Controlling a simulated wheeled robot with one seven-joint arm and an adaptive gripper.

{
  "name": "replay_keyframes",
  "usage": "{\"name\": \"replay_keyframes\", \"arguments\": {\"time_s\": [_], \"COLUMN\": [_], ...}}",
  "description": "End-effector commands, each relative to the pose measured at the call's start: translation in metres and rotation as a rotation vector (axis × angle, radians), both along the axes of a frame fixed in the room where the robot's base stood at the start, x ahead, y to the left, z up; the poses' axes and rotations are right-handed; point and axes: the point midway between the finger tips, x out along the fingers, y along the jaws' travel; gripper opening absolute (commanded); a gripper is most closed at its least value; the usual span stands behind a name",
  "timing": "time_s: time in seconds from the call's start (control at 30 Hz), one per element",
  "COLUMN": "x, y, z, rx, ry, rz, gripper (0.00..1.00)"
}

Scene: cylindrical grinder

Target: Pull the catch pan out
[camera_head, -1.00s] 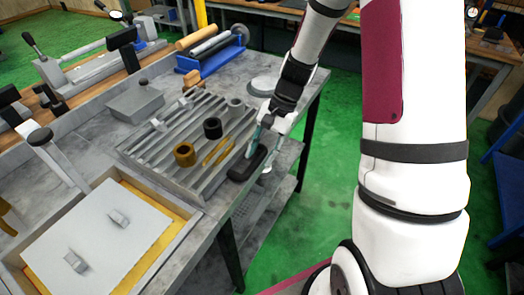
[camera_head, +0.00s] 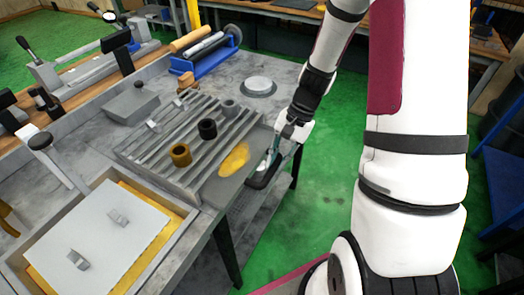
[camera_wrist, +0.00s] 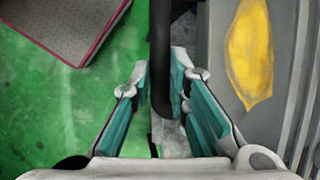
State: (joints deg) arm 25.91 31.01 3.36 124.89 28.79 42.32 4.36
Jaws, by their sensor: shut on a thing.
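The grey catch pan (camera_head: 222,184) sticks out from under the slatted grate (camera_head: 160,143) on its right side. A yellow patch (camera_head: 234,160) shows on the pan's floor, and it also shows in the wrist view (camera_wrist: 250,55). A black bar handle (camera_head: 262,180) runs along the pan's outer edge. My gripper (camera_head: 277,150) is shut on this handle. In the wrist view the teal-padded fingers (camera_wrist: 172,88) stand on either side of the dark handle (camera_wrist: 174,60). The pan's inner part is hidden under the grate.
Two short rings, one black (camera_head: 207,129) and one brass (camera_head: 180,155), sit on the grate. A round grey disc (camera_head: 258,87) lies on the bench behind. Green floor (camera_head: 335,180) is open to the right.

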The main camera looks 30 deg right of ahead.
Motion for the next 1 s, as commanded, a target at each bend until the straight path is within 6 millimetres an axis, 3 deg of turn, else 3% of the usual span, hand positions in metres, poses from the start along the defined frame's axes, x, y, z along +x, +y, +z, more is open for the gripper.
{"name": "replay_keyframes", "arguments": {"time_s": [0.03, 0.2, 0.43, 0.67, 1.0], "x": [-0.016, -0.054, -0.093, -0.111, -0.113], "y": [-0.011, -0.039, -0.068, -0.081, -0.083], "z": [0.003, 0.003, 0.002, 0.001, 0.0], "rx": [-0.001, 0.0, -0.001, -0.002, -0.002], "ry": [0.003, 0.003, 0.001, -0.001, -0.001], "rz": [-0.007, -0.008, -0.006, -0.001, -0.001], "gripper": [0.0, 0.0, 0.0, 0.0, 0.0]}}
